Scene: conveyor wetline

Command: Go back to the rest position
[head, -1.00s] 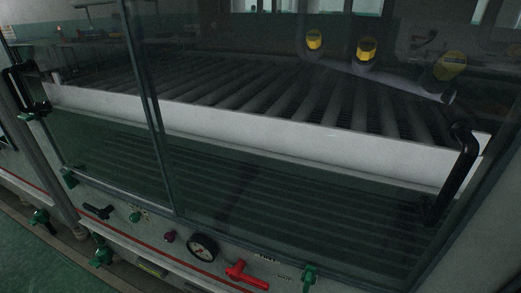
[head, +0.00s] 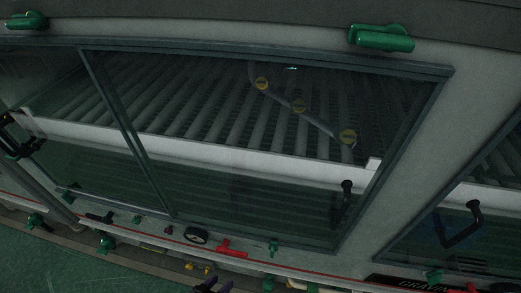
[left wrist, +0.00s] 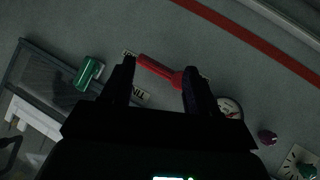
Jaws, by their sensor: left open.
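My left gripper (head: 212,285) just shows at the bottom edge of the head view, its dark fingertips below the machine's control panel. In the left wrist view the left gripper (left wrist: 159,72) is open, with two black fingers spread apart. A red lever handle (left wrist: 160,70) lies across the gap between the fingertips in that view; nothing is seen gripped. The same red handle (head: 232,249) is on the panel in the head view, above and apart from the fingertips. My right gripper is not in view.
The machine's glass window with rollers behind it fills the head view. A pressure gauge (head: 196,235) sits left of the red handle. Green latches (head: 381,38) and a black door handle (head: 342,203) stick out from the front. Green floor (head: 60,262) is clear at lower left.

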